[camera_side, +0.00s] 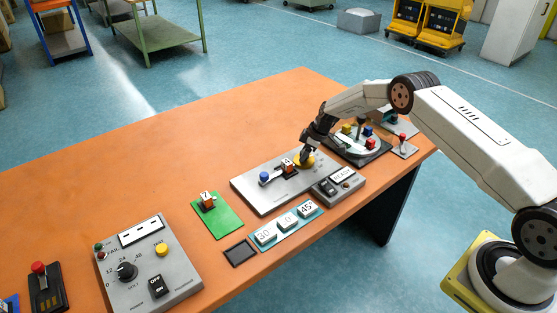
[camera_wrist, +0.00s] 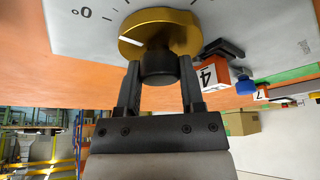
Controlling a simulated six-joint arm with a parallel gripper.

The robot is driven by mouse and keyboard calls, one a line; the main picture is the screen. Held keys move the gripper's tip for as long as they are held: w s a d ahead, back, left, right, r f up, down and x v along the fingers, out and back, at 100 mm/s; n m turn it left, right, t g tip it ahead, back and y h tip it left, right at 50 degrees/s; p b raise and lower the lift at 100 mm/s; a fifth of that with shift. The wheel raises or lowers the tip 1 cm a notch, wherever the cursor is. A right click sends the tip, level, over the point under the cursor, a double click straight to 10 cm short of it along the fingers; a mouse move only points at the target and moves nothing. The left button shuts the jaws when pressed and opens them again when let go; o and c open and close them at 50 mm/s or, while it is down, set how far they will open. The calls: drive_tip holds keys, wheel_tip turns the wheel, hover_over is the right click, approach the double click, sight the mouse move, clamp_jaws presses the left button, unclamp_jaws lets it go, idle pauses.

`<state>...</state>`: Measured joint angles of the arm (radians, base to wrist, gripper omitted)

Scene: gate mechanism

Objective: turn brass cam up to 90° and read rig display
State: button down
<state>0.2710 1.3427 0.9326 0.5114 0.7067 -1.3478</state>
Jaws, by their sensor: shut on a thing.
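The brass cam (camera_side: 304,160) sits at the right part of a grey plate (camera_side: 262,196) on the orange table. In the wrist view the brass cam (camera_wrist: 160,32) is a gold disc with a white mark on its left side and a dark knob (camera_wrist: 159,68) at its centre. My gripper (camera_wrist: 160,85) is shut on this dark knob, one finger on each side. In the side view my gripper (camera_side: 305,155) reaches down to the cam and partly covers it. The rig display (camera_side: 141,234) on the grey control box at the left shows dashes.
A numbered block (camera_side: 287,165) and a blue knob (camera_side: 264,176) are on the plate, left of the cam. A switch box (camera_side: 338,184) sits in front. A round tray (camera_side: 358,138) with coloured blocks stands behind right. Tiles marked with angles (camera_side: 287,222) lie in front.

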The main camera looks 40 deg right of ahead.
sight(304, 165)
drive_tip(key=m+h, duration=0.1)
drive_tip(key=m, duration=0.3)
drive_tip(key=shift+t, duration=0.4)
drive_tip(key=shift+m+h, duration=1.1)
drive_tip(key=shift+m, duration=1.3)
drive_tip(key=shift+m+h, duration=0.7)
drive_tip(key=shift+m, duration=1.4)
drive_tip(key=shift+m+g+h, duration=0.4)
drive_tip(key=shift+m+h, duration=0.3)
drive_tip(key=shift+m, duration=1.5)
drive_tip(key=shift+c, duration=1)
unclamp_jaws()
drive_tip(key=shift+r, duration=0.15)
drive_tip(key=v, duration=0.7)
drive_tip(key=shift+r, duration=0.3)
